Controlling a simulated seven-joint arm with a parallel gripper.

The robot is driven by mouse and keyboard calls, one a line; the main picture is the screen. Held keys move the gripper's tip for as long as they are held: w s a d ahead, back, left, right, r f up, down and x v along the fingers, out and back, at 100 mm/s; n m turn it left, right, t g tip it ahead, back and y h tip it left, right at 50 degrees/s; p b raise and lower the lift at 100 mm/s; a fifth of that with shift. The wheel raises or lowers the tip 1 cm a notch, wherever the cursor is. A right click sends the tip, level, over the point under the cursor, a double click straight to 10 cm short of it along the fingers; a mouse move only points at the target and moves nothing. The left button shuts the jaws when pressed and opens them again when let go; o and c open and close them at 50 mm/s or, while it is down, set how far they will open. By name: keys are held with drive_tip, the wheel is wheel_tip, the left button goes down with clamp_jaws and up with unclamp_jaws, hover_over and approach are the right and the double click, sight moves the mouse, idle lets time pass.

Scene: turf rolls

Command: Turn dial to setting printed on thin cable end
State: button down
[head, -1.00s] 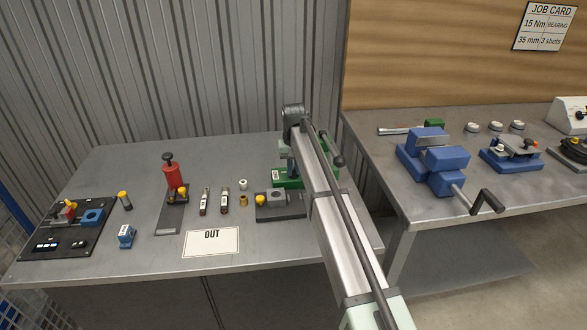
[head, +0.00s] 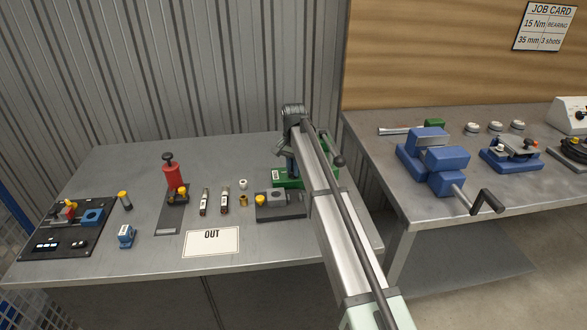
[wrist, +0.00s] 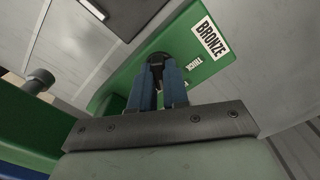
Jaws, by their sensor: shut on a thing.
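The green unit (head: 290,183) stands at the right end of the left bench, partly hidden by my arm.
A grey block fixture (head: 283,212) with a yellow knob lies in front of the unit. A red-handled press (head: 174,178), an OUT card (head: 211,242) and a black panel (head: 75,240) are further left. The right bench holds a blue vise (head: 440,160); a job card (head: 544,27) hangs above.

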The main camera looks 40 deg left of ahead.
drive_tip(key=shift+m, duration=2.2)
drive_tip(key=c, duration=1.1)
unclamp_jaws()
drive_tip(key=shift+r, duration=0.1)
wheel_tip(320, 180, up, 14)
drive_tip(key=shift+f, duration=0.15)
